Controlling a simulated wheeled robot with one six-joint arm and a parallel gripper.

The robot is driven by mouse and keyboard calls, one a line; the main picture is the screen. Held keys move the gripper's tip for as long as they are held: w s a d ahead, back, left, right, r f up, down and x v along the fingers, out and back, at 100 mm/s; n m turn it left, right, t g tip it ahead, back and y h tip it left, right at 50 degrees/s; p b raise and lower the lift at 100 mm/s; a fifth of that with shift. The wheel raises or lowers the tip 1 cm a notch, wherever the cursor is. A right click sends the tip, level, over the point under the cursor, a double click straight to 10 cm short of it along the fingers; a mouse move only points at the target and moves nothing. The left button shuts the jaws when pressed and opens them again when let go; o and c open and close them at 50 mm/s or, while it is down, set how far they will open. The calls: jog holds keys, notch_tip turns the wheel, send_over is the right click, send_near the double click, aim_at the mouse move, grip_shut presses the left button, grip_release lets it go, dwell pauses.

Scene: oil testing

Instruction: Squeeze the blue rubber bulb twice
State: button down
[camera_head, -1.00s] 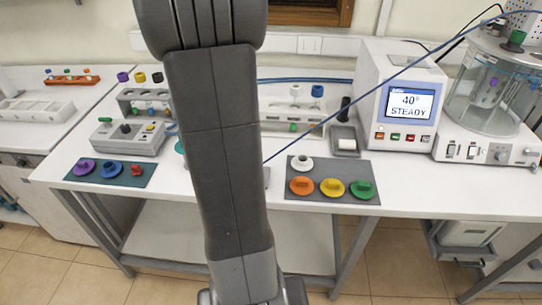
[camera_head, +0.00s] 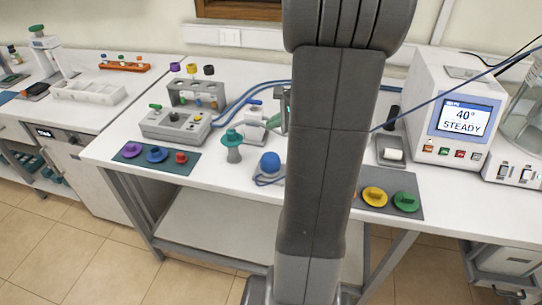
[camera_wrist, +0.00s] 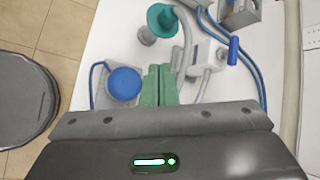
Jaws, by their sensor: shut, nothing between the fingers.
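The blue rubber bulb (camera_head: 270,162) stands on a small pale base near the front of the bench, just left of my arm in the head view. In the wrist view the round blue bulb (camera_wrist: 125,83) lies left of my gripper (camera_wrist: 159,70). My gripper's green fingers are together with nothing between them. In the picture they are beside the bulb, not around it; the height between them is hard to judge. In the head view my arm hides most of the gripper.
A teal funnel-topped piece (camera_head: 233,143) stands left of the bulb. A white device with a blue lever (camera_wrist: 205,52) is right of my fingers. A grey mat with coloured knobs (camera_head: 419,212) lies right of my arm, before the heater unit (camera_head: 460,110) reading 40° STEADY.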

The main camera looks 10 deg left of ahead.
jog(key=b, duration=0.7)
send_near(268, 155)
jog(key=shift+w+a+f, duration=0.35)
jog(key=shift+a+f, duration=0.1)
jog(key=shift+a, duration=0.35)
jog(key=shift+w+a+f, duration=0.35)
jog(key=shift+a+f, duration=0.1)
jog(key=shift+a, duration=0.35)
jog(key=shift+w+a+f, duration=0.35)
jog(key=shift+a+f, duration=0.15)
jog(key=shift+a, duration=0.3)
jog(key=shift+f, duration=0.4)
jog(key=shift+f+b, duration=0.95)
jog(key=shift+r, duration=0.15)
jog(key=shift+r+p, duration=1.15)
jog(key=shift+r, duration=0.1)
jog(key=shift+r+p, duration=2.1)
jog(key=shift+r, duration=0.35)
jog(key=shift+r, duration=0.1)
